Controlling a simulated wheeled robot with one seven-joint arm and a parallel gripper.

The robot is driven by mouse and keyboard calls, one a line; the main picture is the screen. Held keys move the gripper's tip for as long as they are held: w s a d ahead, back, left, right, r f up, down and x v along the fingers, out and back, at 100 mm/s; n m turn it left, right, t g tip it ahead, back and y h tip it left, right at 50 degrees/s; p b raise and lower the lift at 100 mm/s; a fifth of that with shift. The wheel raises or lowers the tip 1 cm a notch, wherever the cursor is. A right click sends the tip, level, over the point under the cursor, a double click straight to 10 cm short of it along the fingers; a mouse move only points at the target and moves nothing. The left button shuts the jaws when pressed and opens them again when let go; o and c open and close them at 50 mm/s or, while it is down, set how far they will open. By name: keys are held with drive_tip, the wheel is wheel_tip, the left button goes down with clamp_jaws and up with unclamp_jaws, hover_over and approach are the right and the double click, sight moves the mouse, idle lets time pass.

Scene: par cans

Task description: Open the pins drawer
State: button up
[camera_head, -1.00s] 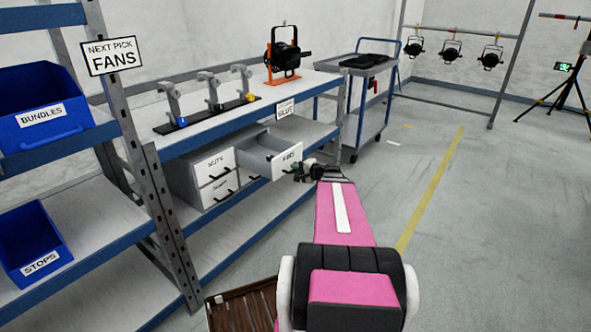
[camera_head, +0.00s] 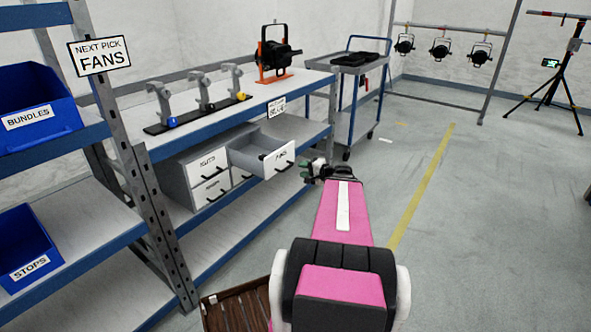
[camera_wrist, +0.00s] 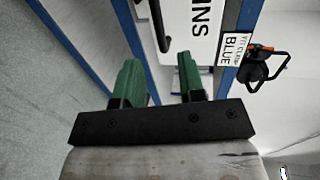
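The pins drawer (camera_head: 277,159) is the white-fronted upper right drawer of a grey drawer unit under the workbench top. It is pulled well out, and its inside shows, with something dark in it. Its dark handle (camera_head: 284,166) is on the front. My gripper (camera_head: 307,171) is just right of the drawer front in the head view, apart from the handle. In the wrist view my gripper's green fingers (camera_wrist: 158,66) are spread and empty.
The other drawers, including the upper left drawer (camera_head: 208,165), are shut. A "BLUE" sign (camera_head: 277,107) hangs on the bench edge above. A lamp (camera_head: 275,52) and several clamps stand on the bench. A grey cart (camera_head: 360,100) is behind.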

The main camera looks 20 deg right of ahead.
drive_tip(key=shift+v, duration=1.35)
drive_tip(key=s+a+f+n+g+h, duration=0.2)
drive_tip(key=a+f+n+g, duration=0.1)
drive_tip(key=a, duration=0.6)
drive_tip(key=s+a+f+n+g+h, duration=0.3)
drive_tip(key=a+f+n+g, duration=0.1)
drive_tip(key=a, duration=0.5)
drive_tip(key=s+a+f+n+g+h, duration=0.2)
drive_tip(key=a+n+g, duration=0.3)
drive_tip(key=a, duration=0.4)
drive_tip(key=shift+s+a+f+g+h, duration=0.2)
drive_tip(key=shift+s+f+g+h, duration=0.25)
drive_tip(key=shift+f+g, duration=0.4)
